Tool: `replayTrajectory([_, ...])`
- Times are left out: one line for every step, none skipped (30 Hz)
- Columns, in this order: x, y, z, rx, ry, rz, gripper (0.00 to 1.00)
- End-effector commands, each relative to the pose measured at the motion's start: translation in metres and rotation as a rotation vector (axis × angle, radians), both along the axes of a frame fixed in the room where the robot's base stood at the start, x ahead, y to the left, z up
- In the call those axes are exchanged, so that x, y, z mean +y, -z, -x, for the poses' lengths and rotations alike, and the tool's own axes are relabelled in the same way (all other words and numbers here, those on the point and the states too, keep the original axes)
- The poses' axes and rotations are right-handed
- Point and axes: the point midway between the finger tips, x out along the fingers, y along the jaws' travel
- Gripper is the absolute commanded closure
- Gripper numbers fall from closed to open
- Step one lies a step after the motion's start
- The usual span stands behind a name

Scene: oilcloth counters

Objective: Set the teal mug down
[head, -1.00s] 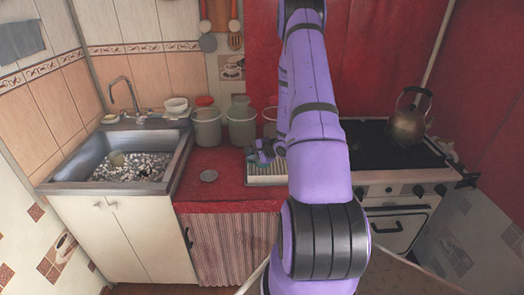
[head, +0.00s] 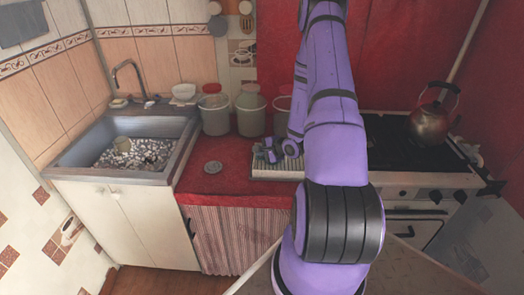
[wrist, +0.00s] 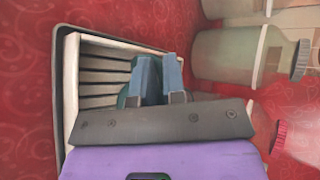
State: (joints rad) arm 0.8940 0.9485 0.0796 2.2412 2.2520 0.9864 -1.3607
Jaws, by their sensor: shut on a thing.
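The teal mug (wrist: 126,98) shows in the wrist view only as a dark teal part beside and behind my fingers; most of it is hidden. My gripper (wrist: 161,68) is shut on it, over the slatted rack (wrist: 66,95). In the head view my gripper (head: 268,151) is small, over the left part of the pale rack (head: 280,172), and the mug cannot be made out clearly there. I cannot tell whether the mug's base touches the slats.
Several canisters, one of them green-grey (head: 250,112), stand behind the rack. A sink (head: 160,150) with pebbles is at left. A stove with a copper kettle (head: 430,125) is at right.

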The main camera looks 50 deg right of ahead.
Motion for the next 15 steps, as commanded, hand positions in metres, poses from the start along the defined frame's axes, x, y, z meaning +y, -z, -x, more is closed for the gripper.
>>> replayTrajectory([0.0,0.0009,-0.0002,0.0,0.0,0.0,1.0])
replayTrajectory([-0.0001,0.0018,-0.0002,0.0,0.0,0.0,1.0])
replayTrajectory([-0.0002,0.0025,0.0,0.001,0.0,0.0,0.87])
replayTrajectory([-0.0004,0.0022,0.0,0.0,0.0,0.0,0.8])
replayTrajectory([-0.0004,0.0021,0.0,0.0,0.0,0.0,0.73])
replayTrajectory([-0.0003,0.0022,0.0,0.0,0.0,0.0,0.64])
replayTrajectory([-0.0003,0.0022,0.0,0.0,0.0,0.0,0.63])
replayTrajectory([-0.0003,0.0022,0.0,0.0,0.0,0.0,0.63])
replayTrajectory([-0.0003,0.0022,0.0,0.0,0.0,0.0,0.63])
replayTrajectory([-0.0002,0.0021,0.0,0.0,0.0,0.0,0.63])
replayTrajectory([-0.0002,0.0021,0.0,0.0,0.0,0.0,0.63])
replayTrajectory([-0.0002,0.0021,0.0,0.0,0.0,0.0,0.63])
replayTrajectory([-0.0002,0.0021,0.0,0.0,0.0,0.0,0.63])
replayTrajectory([-0.0002,0.0019,0.0,0.0,0.0,0.0,0.63])
replayTrajectory([-0.0003,0.0013,0.0,0.0,0.0,0.0,0.63])
